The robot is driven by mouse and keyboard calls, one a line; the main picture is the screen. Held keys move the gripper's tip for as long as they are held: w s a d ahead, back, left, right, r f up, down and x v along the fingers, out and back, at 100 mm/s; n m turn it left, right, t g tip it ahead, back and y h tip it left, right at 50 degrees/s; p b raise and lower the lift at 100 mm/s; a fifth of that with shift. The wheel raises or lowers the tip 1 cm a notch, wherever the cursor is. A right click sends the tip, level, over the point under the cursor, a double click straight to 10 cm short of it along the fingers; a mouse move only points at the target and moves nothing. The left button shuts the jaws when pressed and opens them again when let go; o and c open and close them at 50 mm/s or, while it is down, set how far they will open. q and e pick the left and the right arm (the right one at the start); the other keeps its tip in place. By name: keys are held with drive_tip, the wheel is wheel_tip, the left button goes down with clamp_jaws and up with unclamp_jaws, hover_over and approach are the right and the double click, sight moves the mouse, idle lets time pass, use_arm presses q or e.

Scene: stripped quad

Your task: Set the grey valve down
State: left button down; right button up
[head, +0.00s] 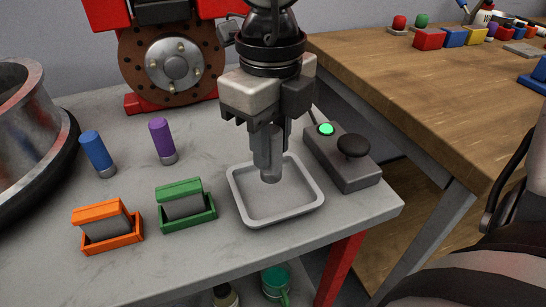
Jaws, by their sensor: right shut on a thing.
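My right gripper (269,150) points down over the pale square tray (246,220) on the grey table. It is shut on the grey valve (271,177), a small grey cylindrical piece. The fingers hide most of the valve, and only its lower end shows. That end is in front of the tray's inside. I cannot tell whether it touches the tray floor. The rest of the tray looks empty. My left gripper is not in view.
A grey control box (343,171) with a lit green button and black knob stands right of the tray. Green (187,216) and orange (107,240) holders, and purple (161,139) and blue (96,151) cylinders, stand left. A brake disc (140,67) is behind. A wooden table (440,90) is at right.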

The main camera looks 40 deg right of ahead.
sight(273, 161)
drive_tip(key=f, duration=0.2)
drive_tip(key=shift+w+d+f, duration=0.1)
drive_tip(key=shift+d+f, duration=0.2)
drive_tip(key=shift+f, duration=0.1)
drive_tip(key=shift+f+b, duration=0.3)
drive_tip(key=shift+f, duration=0.05)
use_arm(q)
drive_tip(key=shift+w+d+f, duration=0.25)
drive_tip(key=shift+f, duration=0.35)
use_arm(e)
drive_tip(key=shift+f, duration=0.1)
drive_tip(key=shift+f, duration=0.1)
drive_tip(key=o, duration=0.9)
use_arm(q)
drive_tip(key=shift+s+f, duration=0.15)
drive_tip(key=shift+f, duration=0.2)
use_arm(e)
drive_tip(key=shift+o, duration=0.2)
